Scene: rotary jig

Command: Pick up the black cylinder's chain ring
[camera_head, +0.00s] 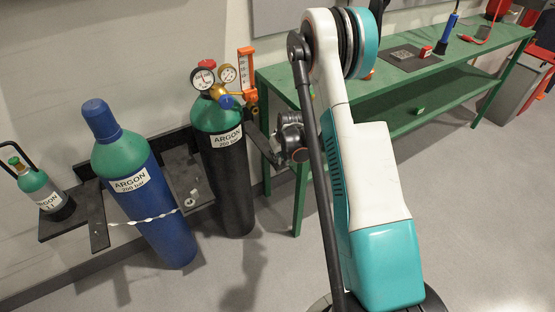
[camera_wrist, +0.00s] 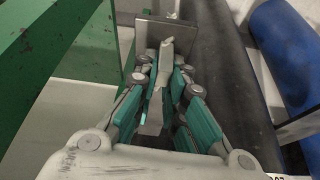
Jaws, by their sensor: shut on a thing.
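The black cylinder (camera_head: 228,180) stands upright with a green shoulder, an ARGON label and gauges on top. In the wrist view its dark body (camera_wrist: 232,85) is right of my gripper (camera_wrist: 165,55). My gripper's fingers are closed together beside it, on a thin pale piece, the chain ring (camera_wrist: 167,47); its shape is mostly hidden by the fingers. A grey plate (camera_wrist: 183,33) stands right behind the fingertips. No chain shows across the black cylinder.
A blue cylinder (camera_head: 160,205) stands to the left with a chain (camera_head: 150,219) across its front. A small green cylinder (camera_head: 38,188) sits on the dark rack (camera_head: 60,227). A green workbench (camera_head: 285,86) is on the right; its leg is close beside my gripper. Open floor lies in front.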

